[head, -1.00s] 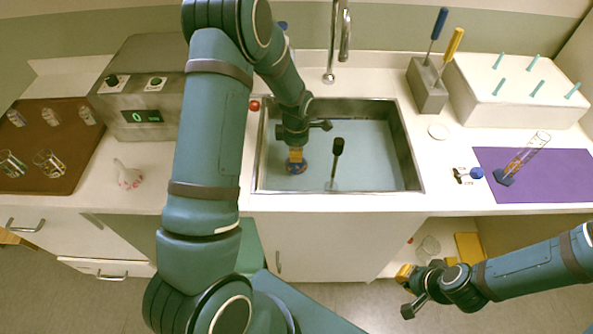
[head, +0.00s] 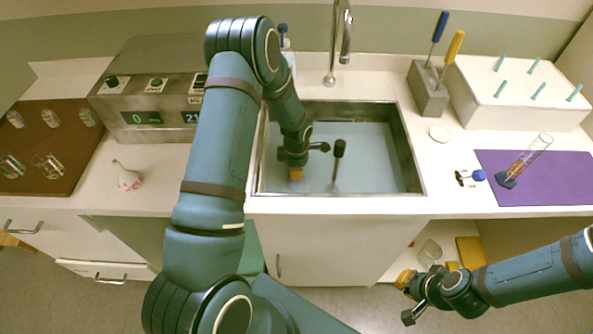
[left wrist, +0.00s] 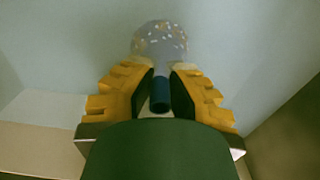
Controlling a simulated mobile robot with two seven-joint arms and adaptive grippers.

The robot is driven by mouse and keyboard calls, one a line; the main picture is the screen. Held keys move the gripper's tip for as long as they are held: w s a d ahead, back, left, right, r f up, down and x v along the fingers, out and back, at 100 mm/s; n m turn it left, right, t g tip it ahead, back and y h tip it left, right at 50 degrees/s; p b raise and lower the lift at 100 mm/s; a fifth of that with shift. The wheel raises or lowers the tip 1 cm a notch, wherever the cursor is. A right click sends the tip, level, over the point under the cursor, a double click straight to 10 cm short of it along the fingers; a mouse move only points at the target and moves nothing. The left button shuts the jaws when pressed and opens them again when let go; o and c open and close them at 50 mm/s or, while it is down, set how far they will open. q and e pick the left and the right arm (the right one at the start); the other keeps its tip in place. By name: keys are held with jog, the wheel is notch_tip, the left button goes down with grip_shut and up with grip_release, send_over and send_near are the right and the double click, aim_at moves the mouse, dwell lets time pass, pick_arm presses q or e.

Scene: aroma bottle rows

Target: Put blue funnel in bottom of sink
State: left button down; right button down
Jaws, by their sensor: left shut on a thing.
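The sink (head: 405,150) is a steel basin filled with bluish water. My left gripper (head: 296,178) reaches down into its left part, fingertips at or below the water surface. In the left wrist view, the yellow fingers (left wrist: 160,75) are shut on the dark blue stem of the funnel (left wrist: 159,97). The funnel's wide, speckled end shows pale and blurred beyond the fingertips, seemingly under water. In the head view the funnel is hidden by the gripper and water. My right gripper (head: 404,281) hangs in front of the counter at the lower right; its finger gap is unclear.
A dark-headed stick (head: 338,152) stands in the sink, right of my left gripper. The faucet (head: 331,60) is behind. A grey box with displays (head: 140,117) stands left of the sink; a purple mat (head: 550,190) with a cylinder (head: 525,160) lies right.

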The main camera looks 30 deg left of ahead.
pick_arm(q)
jog(key=c, duration=1.1)
grip_release()
jog(key=shift+f, duration=0.1)
jog(key=shift+w+r, duration=0.1)
jog(key=shift+r, duration=0.4)
notch_tip(320, 180, up, 11)
jog(key=shift+r+p, duration=0.2)
jog(key=shift+p, duration=0.6)
